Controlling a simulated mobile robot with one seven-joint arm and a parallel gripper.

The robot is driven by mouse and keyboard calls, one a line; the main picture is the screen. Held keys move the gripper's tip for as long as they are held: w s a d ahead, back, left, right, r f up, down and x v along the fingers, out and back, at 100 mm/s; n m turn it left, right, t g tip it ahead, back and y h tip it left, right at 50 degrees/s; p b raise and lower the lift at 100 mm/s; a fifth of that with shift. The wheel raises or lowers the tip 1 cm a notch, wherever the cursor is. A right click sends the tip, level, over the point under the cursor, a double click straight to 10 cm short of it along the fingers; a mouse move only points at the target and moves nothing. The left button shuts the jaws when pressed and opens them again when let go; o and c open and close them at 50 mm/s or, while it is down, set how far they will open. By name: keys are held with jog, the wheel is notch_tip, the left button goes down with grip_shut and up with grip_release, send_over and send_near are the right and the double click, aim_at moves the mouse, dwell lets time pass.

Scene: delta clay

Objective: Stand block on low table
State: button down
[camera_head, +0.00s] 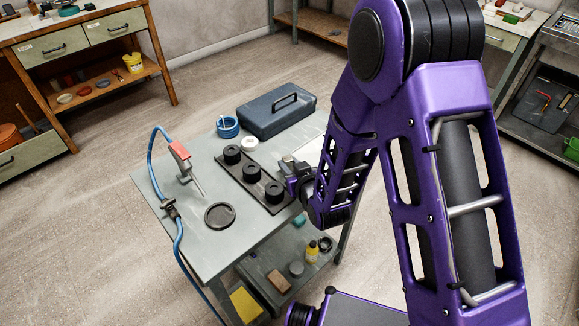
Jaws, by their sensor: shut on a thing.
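The low table is most likely the grey metal table (200,247) in the middle of the view. My gripper (286,171) is over its right side, beside a long dark board with black round knobs. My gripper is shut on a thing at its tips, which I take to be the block. The block's outline is too small and too hidden by the gripper to make out. I cannot tell whether it is upright or touching the tabletop.
The dark board (262,197), a dark ring (219,215), a red-topped tool with blue hose (180,155), a blue tape roll (228,127) and a grey toolbox (277,112) occupy the tabletop. A lower shelf holds small items. The table's front-left corner is clear.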

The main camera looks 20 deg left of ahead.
jog(key=shift+f, duration=0.2)
jog(key=shift+f, duration=0.2)
jog(key=c, duration=0.7)
grip_release()
jog(key=shift+o, duration=0.2)
jog(key=shift+r, duration=0.25)
